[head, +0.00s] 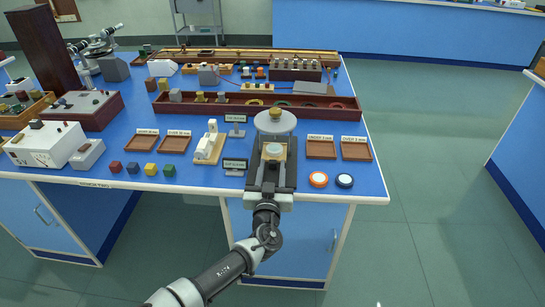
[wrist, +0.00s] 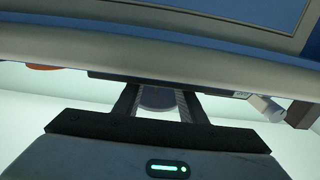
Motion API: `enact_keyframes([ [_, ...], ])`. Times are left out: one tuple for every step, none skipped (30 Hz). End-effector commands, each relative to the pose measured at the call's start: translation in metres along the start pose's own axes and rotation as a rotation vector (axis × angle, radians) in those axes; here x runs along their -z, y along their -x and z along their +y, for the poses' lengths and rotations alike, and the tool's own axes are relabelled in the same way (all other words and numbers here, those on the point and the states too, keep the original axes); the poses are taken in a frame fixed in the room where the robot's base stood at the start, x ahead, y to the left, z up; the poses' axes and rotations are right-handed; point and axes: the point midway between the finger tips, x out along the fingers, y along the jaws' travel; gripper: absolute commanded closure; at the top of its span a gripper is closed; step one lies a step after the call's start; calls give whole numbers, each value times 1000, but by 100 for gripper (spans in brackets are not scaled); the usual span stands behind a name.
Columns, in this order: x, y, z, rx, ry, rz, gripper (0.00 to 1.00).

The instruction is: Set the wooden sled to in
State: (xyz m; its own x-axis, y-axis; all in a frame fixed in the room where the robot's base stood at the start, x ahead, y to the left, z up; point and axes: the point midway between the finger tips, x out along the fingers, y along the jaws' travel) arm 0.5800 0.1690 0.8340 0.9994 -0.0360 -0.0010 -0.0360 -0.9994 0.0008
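The wooden sled (head: 265,153) appears to be the small light-wood block on a dark track-like base (head: 262,183) near the bench's front edge. A pale round piece sits on top of the sled. Behind it stands a grey round plate (head: 275,123) with a brass knob. My gripper (head: 272,172) is over the front of the dark base, its two fingers apart and pointing toward the sled. In the wrist view my gripper (wrist: 158,92) shows a gap between its fingers, with a dark grey rounded shape (wrist: 157,98) in the gap. I cannot tell whether the fingers touch the sled.
A white device on a wooden base (head: 209,149) and a small dark sign (head: 235,164) stand close on the left. An orange-rimmed disc (head: 318,180) and a dark-rimmed disc (head: 344,181) lie on the right. A long dark-red tray (head: 335,117) lies behind.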

Motion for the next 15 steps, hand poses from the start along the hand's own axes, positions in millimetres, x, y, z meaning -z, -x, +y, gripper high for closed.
enact_keyframes([
  [0,1,0,1,0,0,62],
  [0,1,0,1,0,0,62],
  [0,2,0,2,-1,0,62],
  [0,2,0,2,-1,0,62],
  [0,2,0,2,-1,0,62],
  [0,2,0,2,-1,0,62],
  [0,2,1,2,-1,0,62],
  [0,2,1,2,-1,0,62],
  [0,2,1,2,-1,0,62],
  [0,2,1,2,-1,0,62],
  [0,2,1,2,-1,0,62],
  [0,2,1,2,-1,0,62],
  [0,2,1,2,-1,0,64],
  [0,2,1,2,-1,0,69],
  [0,2,1,2,-1,0,76],
])
